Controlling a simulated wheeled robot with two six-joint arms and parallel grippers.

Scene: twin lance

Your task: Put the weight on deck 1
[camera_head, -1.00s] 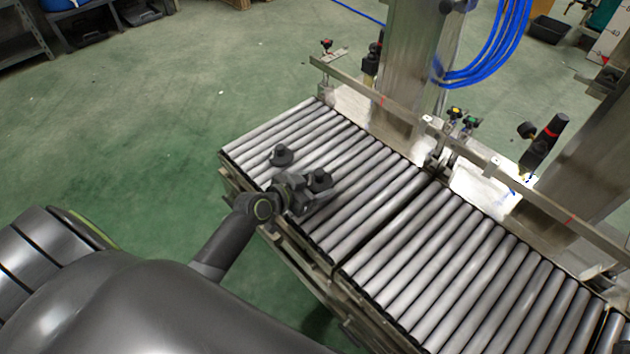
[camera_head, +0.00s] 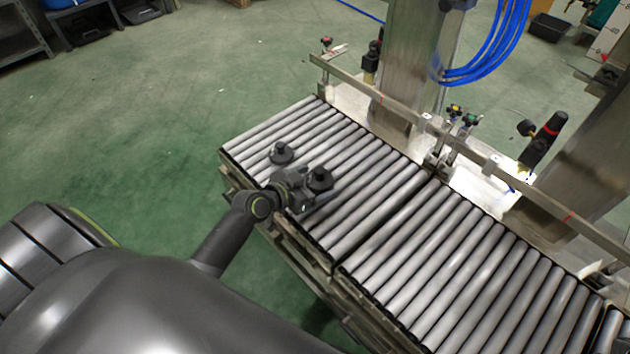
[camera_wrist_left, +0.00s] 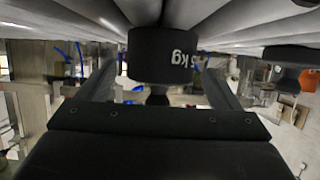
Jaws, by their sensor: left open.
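Two dark weights with round bases and knobs stand upright on the roller conveyor (camera_head: 375,205). One weight (camera_head: 282,153) is farther left, and the other weight (camera_head: 320,179) is at my left gripper (camera_head: 311,190). The left gripper is open, low over the rollers at the conveyor's near edge. In the left wrist view, which looks upside down, a black weight marked "5 kg" (camera_wrist_left: 163,55) stands between the two spread fingers (camera_wrist_left: 160,88). Gaps show on both sides of it. No label for deck 1 can be read. My right gripper is not seen.
A metal guide rail (camera_head: 460,145) and steel columns (camera_head: 405,85) line the conveyor's far side. Black-handled fittings (camera_head: 545,140) stick up there. The rollers to the right of the weights are bare. A dark object (camera_wrist_left: 288,75) shows at the right of the wrist view.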

